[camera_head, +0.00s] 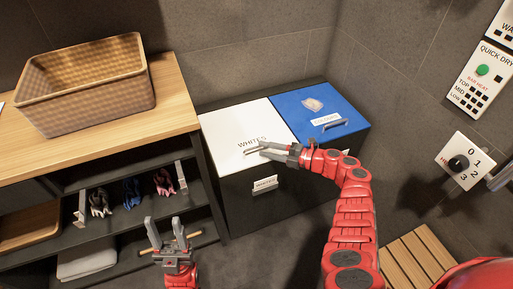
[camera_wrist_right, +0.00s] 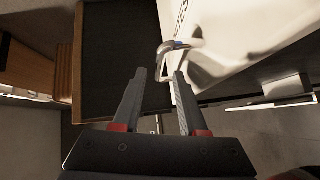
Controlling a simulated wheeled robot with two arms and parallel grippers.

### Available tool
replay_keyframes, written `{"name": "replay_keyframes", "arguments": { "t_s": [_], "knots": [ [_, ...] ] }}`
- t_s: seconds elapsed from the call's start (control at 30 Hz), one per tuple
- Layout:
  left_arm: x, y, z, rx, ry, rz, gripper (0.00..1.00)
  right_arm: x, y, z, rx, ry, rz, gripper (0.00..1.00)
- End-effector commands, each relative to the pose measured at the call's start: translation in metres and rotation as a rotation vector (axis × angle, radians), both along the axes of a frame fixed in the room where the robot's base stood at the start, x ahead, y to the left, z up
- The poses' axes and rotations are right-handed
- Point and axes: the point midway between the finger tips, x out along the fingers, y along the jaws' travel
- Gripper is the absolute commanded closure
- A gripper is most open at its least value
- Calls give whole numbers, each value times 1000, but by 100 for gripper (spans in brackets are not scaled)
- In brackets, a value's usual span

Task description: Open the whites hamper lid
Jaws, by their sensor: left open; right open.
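The whites hamper has a flat white lid (camera_head: 233,122) marked WHITES, which looks closed on its dark body (camera_head: 240,208). A label plate (camera_head: 265,184) is on its front; it also shows in the right wrist view (camera_wrist_right: 272,104). My right gripper (camera_head: 256,150) is open over the lid's front part, fingers pointing left. In the right wrist view a curved metal handle (camera_wrist_right: 168,47) on the lid (camera_wrist_right: 225,35) lies just beyond the open fingertips (camera_wrist_right: 160,74); contact cannot be told. In the head view the gripper largely hides this handle. My left gripper (camera_head: 168,236) is open and low, in front of the shelf.
A colors hamper with a blue lid (camera_head: 300,117) adjoins on the right. A wooden counter (camera_head: 172,95) with a wicker basket (camera_head: 90,85) is at left, with shelves below. A wooden slatted piece (camera_head: 412,265) is at lower right. Wall control panels are at right.

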Motion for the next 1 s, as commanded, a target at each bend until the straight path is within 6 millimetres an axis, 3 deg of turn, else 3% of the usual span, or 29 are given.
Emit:
{"name": "replay_keyframes", "arguments": {
  "t_s": [0.23, 0.6, 0.83, 1.0],
  "knots": [
    [0, 0, -5, 0, 0, 0, 50, 15, 29, -4, 2, 0, 1, 58],
    [0, 0, -5, 0, 0, 0, 50, 17, 35, -5, 1, 0, 0, 58],
    [0, 0, -5, 0, 0, 0, 50, 17, 35, -5, 1, 0, 0, 100],
    [0, 0, -5, 0, 0, 0, 50, 17, 35, -5, 1, 0, 0, 100]
  ]
}}
